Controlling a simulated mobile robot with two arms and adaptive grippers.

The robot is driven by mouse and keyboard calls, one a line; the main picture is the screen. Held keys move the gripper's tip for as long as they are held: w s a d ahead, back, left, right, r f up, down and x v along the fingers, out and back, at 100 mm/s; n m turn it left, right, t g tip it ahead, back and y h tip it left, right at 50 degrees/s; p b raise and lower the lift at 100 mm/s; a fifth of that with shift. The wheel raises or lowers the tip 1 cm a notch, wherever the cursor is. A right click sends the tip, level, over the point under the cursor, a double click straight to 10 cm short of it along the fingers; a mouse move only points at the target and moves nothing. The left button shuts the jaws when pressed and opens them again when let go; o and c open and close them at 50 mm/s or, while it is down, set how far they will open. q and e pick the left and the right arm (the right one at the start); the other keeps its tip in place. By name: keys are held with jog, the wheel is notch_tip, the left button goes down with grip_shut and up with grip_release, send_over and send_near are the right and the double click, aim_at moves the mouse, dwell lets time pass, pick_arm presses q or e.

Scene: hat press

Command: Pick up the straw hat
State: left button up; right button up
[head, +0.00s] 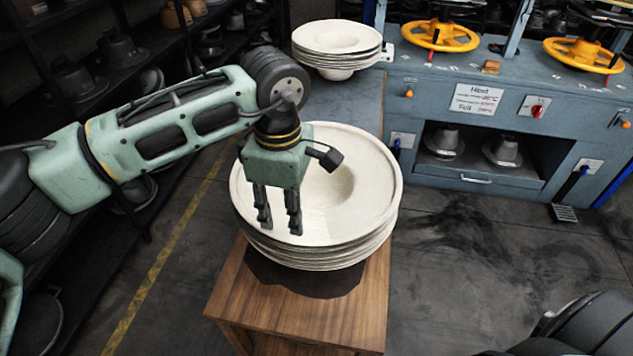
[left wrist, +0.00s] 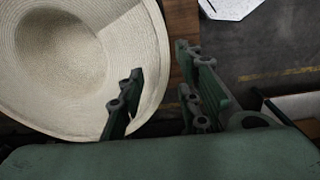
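A stack of cream straw hats (head: 370,190) with wide round brims sits on a dark sheet on a wooden stand. The top hat's crown hollow shows in the middle. My left gripper (head: 281,226) points down over the front left part of the top hat's brim. Its two fingers are apart with nothing held between them. In the left wrist view the straw hat (left wrist: 65,60) fills the upper left. There the left finger overlaps the brim and the right finger lies past its edge. Whether the fingers touch the hat I cannot tell. My right gripper is not in view.
The wooden stand (head: 290,320) has a bare front edge. A second hat stack (head: 338,40) stands behind on the blue-grey bench. The press machine (head: 560,110) with yellow wheels is at the back right. Dark shelves (head: 60,110) line the left.

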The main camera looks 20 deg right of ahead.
aim_at(290, 240)
pick_arm(q)
jog(key=f+p, duration=0.2)
jog(key=f, duration=0.1)
jog(key=f+p, duration=0.1)
jog(key=f, duration=0.1)
jog(key=shift+s+f, duration=0.2)
jog(key=shift+s, duration=0.2)
jog(key=shift+f, duration=0.55)
grip_shut()
